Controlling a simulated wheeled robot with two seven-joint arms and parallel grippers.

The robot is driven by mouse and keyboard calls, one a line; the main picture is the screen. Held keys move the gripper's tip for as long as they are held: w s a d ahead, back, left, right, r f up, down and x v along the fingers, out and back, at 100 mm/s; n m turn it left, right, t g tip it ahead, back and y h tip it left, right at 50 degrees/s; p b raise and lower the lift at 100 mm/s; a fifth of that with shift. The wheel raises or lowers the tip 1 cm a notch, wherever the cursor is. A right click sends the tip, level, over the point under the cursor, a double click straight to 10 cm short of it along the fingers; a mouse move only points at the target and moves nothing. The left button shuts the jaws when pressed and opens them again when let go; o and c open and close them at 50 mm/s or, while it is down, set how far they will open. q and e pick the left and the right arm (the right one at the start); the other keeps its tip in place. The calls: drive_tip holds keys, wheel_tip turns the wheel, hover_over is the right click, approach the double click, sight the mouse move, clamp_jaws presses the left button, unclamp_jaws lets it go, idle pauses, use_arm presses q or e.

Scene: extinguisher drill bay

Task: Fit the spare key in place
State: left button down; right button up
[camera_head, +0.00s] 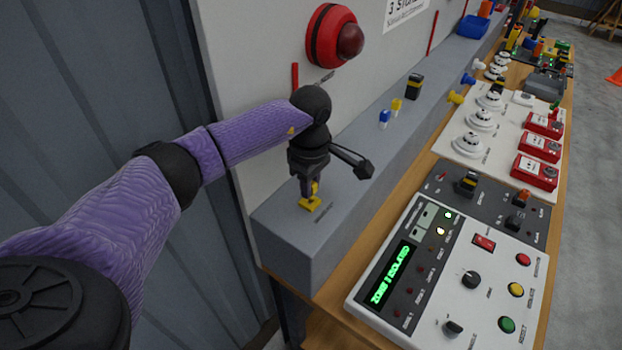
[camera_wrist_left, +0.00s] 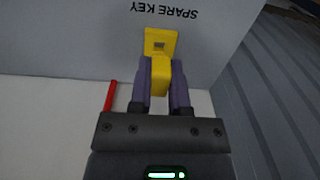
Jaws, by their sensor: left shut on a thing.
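My left gripper (camera_head: 308,192) points down over the near end of the grey ledge and is shut on a yellow piece, apparently the spare key (camera_wrist_left: 158,79). Its two fingers clasp the piece from both sides in the left wrist view. A flat yellow part with a dark square mark (camera_wrist_left: 160,44) shows just beyond the fingertips, close to the printed words SPARE KEY. I cannot tell whether this part belongs to the key or is a separate seat, nor whether it touches the ledge. My right gripper is not in view.
The grey ledge (camera_head: 285,232) runs back along the wall, with small blue (camera_head: 384,118) and yellow (camera_head: 397,105) pieces farther along. A red alarm (camera_head: 328,38) hangs above. White detectors (camera_head: 470,144) and red call points (camera_head: 535,171) stand beyond.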

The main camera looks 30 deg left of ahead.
use_arm(q)
drive_tip(key=shift+f, duration=0.3)
drive_tip(key=shift+d, duration=0.1)
idle(0.5)
idle(0.8)
drive_tip(key=shift+f+b, duration=0.15)
drive_tip(key=shift+b, duration=0.2)
